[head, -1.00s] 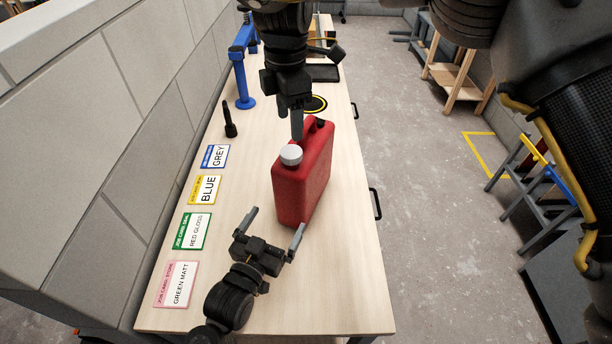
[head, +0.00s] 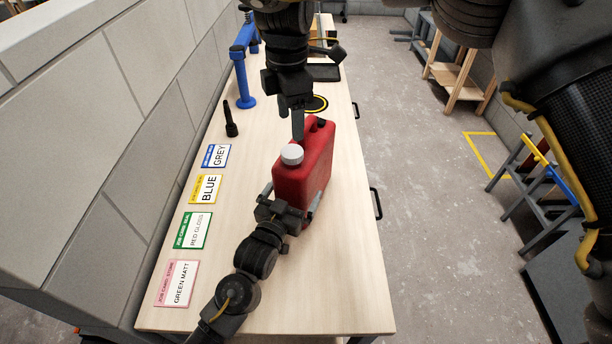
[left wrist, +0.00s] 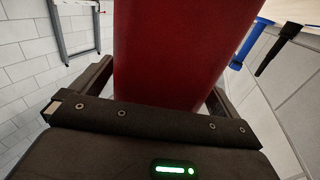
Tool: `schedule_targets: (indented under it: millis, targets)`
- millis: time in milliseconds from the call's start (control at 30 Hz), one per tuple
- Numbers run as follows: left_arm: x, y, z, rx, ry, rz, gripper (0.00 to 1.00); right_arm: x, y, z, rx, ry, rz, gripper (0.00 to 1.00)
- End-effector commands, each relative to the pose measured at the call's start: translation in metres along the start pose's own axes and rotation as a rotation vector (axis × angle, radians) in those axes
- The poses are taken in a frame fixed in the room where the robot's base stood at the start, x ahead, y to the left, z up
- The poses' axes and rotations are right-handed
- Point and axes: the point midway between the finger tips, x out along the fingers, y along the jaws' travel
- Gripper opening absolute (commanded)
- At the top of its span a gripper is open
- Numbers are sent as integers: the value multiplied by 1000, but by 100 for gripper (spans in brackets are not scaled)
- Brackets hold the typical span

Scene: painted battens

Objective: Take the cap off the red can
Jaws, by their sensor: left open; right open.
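The red can (head: 303,174) stands upright on the bench, its pale grey cap (head: 291,154) on the near top corner. My left gripper (head: 292,196) comes from the lower left and is open, with its fingers on either side of the can's lower body. In the left wrist view the can (left wrist: 175,55) fills the space between the fingers; I cannot tell whether they touch it. My right gripper (head: 292,122) is open and points down from above, just behind the cap and clear of it. Its fingers overlap in the head view.
A black torch-like object (head: 230,120) and a blue stand (head: 242,75) stand farther back by the block wall (head: 120,130). The bench front right is clear.

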Motion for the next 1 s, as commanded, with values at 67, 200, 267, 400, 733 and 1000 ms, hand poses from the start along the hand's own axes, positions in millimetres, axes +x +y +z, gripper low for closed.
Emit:
schedule_targets:
  millis: [67, 200, 267, 400, 733, 1000]
  targets:
    - [0, 0, 0, 0, 0, 0, 97, 0, 0, 0, 0, 0, 0, 61]
    - [0, 0, 0, 0, 0, 0, 79, 0, 0, 0, 0, 0, 0, 61]
    - [0, 0, 0, 0, 0, 0, 71, 0, 0, 0, 0, 0, 0, 61]
    - [0, 0, 0, 0, 0, 0, 53, 0, 0, 0, 0, 0, 0, 61]
    - [0, 0, 0, 0, 0, 0, 16, -5, 2, 5, 55, -25, 16, 61]
    - [0, 0, 0, 0, 0, -1, 16, -4, 2, 6, 537, -20, 21, 61]
